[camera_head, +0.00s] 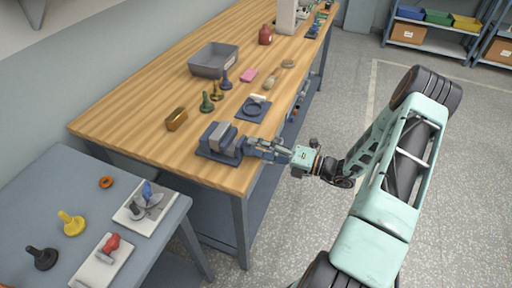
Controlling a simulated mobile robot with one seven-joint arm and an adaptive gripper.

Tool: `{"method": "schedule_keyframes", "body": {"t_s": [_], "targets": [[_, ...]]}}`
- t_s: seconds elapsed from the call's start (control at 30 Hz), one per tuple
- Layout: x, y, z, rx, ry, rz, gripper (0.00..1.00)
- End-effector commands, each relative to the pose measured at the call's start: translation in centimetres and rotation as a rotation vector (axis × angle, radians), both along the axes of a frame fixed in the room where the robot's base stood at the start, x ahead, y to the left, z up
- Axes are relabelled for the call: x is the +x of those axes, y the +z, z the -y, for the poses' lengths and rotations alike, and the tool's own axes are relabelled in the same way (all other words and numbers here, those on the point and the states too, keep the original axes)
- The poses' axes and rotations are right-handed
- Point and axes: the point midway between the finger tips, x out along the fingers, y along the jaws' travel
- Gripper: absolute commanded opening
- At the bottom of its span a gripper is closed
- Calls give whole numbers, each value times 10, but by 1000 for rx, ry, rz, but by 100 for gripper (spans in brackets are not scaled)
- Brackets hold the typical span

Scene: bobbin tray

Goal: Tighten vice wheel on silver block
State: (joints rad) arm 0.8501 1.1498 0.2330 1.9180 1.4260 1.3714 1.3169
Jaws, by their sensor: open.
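The blue-grey vice (213,152) sits at the front edge of the wooden workbench, near its left corner. A silver-grey block (220,134) shows at the vice's jaws; I cannot tell how firmly it is clamped. My gripper (254,147) reaches in from the right at the bench edge, its fingers pointing at the right side of the vice. The gripper is open, with its fingers at the vice's wheel end. The vice wheel is too small and too covered by the fingers to make out, so I cannot tell whether they touch it.
A brass block (177,119) lies left of the vice. Green (207,103), brass (216,91) and blue (226,80) bobbin-like pieces stand behind, near a grey tray (207,72). A blue plate with a ring (253,108) lies nearby. A lower grey table (60,190) stands front left.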

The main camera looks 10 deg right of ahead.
Motion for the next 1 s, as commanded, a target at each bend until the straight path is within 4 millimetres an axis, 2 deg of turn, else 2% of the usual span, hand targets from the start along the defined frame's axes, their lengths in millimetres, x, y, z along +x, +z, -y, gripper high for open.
{"method": "schedule_keyframes", "body": {"t_s": [0.3, 0.5, 0.7, 1.0], "targets": [[-38, 0, 53, -2, -4, 0, 59], [-58, 0, 80, 0, -2, 0, 59], [-66, 0, 90, 0, 0, 0, 59], [-66, 0, 90, -1, 0, 1, 59]]}}
